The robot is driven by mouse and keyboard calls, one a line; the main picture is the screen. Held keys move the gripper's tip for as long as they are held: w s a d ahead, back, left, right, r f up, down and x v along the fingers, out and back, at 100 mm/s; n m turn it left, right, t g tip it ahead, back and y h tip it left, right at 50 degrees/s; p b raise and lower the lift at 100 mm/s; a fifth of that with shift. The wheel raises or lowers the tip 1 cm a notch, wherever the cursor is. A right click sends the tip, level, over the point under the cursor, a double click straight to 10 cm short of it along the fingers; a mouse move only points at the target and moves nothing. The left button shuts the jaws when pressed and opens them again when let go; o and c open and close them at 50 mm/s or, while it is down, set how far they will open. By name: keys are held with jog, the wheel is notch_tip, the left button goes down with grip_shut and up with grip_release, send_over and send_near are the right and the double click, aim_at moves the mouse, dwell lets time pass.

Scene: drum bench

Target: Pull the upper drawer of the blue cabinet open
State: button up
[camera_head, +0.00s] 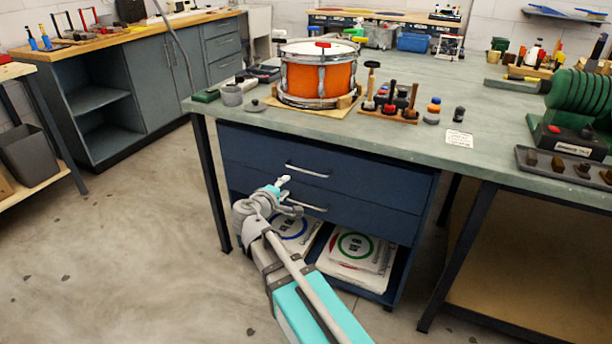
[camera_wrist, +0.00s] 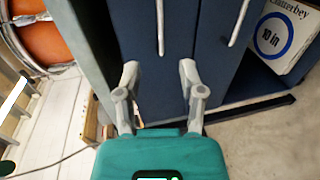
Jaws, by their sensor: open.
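The blue cabinet (camera_head: 232,172) stands under the grey-green bench, with two closed drawers above an open shelf. The upper drawer (camera_head: 255,155) has a silver bar handle (camera_head: 307,171), and the lower drawer (camera_head: 345,217) has a similar one (camera_head: 307,205). My gripper (camera_head: 289,194) is open and empty in front of the drawers, near the left ends of the handles. In the wrist view, the open fingers (camera_wrist: 159,68) point at the upper drawer front, roughly lined up with the upper handle (camera_wrist: 160,28). The lower handle (camera_wrist: 240,22) lies to their right. I see no contact.
Boxed drumheads (camera_head: 355,250) lie on the open shelf below. An orange drum (camera_head: 320,76), a rack of tools (camera_head: 390,105) and small bottles stand on the bench (camera_head: 430,150). A black bench leg (camera_head: 211,185) is left of the cabinet. The floor (camera_head: 110,240) at left is clear.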

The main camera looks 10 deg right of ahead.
aim_at(305, 170)
jog(key=shift+d, duration=0.1)
jog(key=b+x, duration=0.2)
jog(key=x, duration=1.1)
jog(key=shift+w+d+b, duration=0.2)
jog(key=shift+w+b, duration=0.1)
jog(key=shift+b, duration=0.1)
grip_shut()
jog(key=shift+d, duration=0.2)
jog(key=shift+s+a+f, duration=0.1)
jog(key=shift+s, duration=0.05)
